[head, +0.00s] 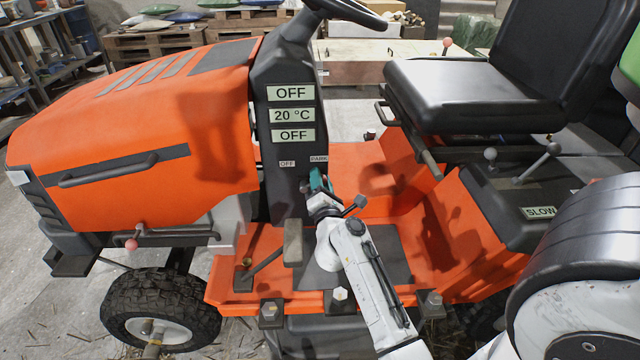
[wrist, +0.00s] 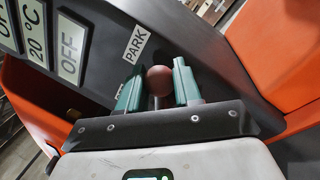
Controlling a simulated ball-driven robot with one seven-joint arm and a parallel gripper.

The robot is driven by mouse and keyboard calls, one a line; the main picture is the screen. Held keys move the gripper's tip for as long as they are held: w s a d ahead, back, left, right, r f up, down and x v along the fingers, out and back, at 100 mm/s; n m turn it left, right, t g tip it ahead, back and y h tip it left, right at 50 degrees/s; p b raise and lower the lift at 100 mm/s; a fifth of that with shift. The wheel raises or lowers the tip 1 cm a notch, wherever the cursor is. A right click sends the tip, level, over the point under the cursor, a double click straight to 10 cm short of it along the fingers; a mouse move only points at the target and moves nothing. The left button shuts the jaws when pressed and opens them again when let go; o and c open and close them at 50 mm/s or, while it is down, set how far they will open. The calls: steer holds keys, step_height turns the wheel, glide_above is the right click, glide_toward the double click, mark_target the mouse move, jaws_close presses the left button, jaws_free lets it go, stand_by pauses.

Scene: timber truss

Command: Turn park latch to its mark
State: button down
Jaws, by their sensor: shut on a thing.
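The park latch shows in the wrist view as a dark red ball knob (wrist: 158,80) on a short thin stem. It stands off the dark dash column (head: 283,140), close to the PARK label (wrist: 136,44). In the head view the PARK label (head: 319,159) is at the right edge of the column, with a small OFF label (head: 287,163) to its left. My gripper (head: 317,181) reaches up to the column just below the PARK label. Its teal fingers (wrist: 157,88) are shut on the latch knob, one on each side. In the head view my gripper hides the latch.
Displays on the column read OFF (head: 290,93), 20 °C (head: 291,115) and OFF (head: 293,136). The orange hood (head: 130,110) is left, the steering wheel (head: 345,10) above, the black seat (head: 450,90) right. A pedal (head: 293,242) stands left of my arm.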

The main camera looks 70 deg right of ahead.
steer(key=shift+f, duration=0.15)
steer(key=c, duration=0.8)
jaws_free()
steer(key=b+v, duration=0.2)
steer(key=v, duration=0.9)
